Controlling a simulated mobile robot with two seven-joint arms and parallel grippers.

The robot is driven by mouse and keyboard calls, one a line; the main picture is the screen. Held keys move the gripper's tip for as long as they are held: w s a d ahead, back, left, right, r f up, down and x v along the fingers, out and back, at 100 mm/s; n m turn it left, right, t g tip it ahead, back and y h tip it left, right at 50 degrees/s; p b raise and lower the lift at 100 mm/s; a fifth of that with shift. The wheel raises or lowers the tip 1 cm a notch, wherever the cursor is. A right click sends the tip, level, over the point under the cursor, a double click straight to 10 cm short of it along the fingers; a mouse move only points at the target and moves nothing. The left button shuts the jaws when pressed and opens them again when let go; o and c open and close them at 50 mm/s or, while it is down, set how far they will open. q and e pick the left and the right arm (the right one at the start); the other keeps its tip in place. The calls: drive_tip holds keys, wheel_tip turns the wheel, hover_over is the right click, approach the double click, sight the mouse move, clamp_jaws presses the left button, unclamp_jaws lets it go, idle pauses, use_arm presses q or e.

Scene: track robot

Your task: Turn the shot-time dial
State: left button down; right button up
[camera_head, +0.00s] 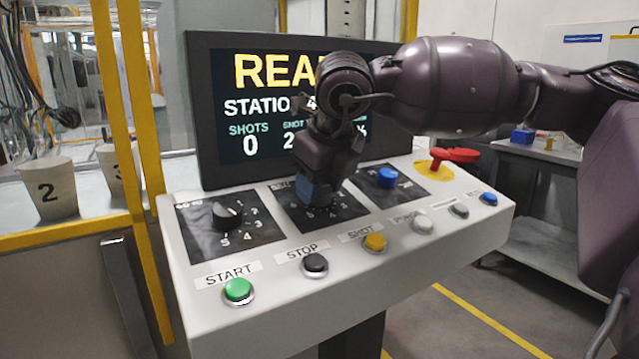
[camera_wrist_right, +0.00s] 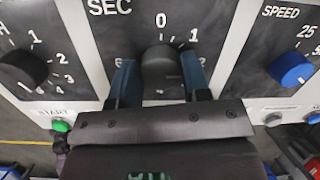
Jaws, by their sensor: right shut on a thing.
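The shot-time dial (camera_wrist_right: 160,66) is the dark round knob on the middle panel, whose label ends in "SEC", with 0 and 1 printed above it. My right gripper (camera_wrist_right: 161,78) has its two blue fingers on either side of this knob and is shut on it. In the head view the right gripper (camera_head: 318,190) points down onto the middle panel (camera_head: 346,212) and hides the knob. The knob's pointer is not clear. My left gripper is not in view.
A black dial (camera_head: 228,215) is on the left panel and a blue dial (camera_head: 387,178) on the right panel. A red lever (camera_head: 455,156) stands at the back right. A green START button (camera_head: 238,289) and several others line the front. The screen (camera_head: 240,130) rises behind.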

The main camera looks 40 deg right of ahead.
drive_tip(key=shift+n, duration=0.4)
drive_tip(key=shift+r+n, duration=0.1)
drive_tip(key=shift+n, duration=0.5)
drive_tip(key=n, duration=0.2)
drive_tip(key=shift+n+y+p, duration=0.3)
drive_tip(key=shift+p, duration=0.05)
drive_tip(key=n, duration=0.2)
drive_tip(key=shift+n, duration=0.4)
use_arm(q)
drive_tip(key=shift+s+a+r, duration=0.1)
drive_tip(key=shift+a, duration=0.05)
use_arm(e)
drive_tip(key=n+y, duration=0.1)
drive_tip(key=n, duration=0.4)
drive_tip(key=shift+s+n, duration=0.1)
drive_tip(key=shift+n, duration=0.3)
drive_tip(key=o, duration=0.9)
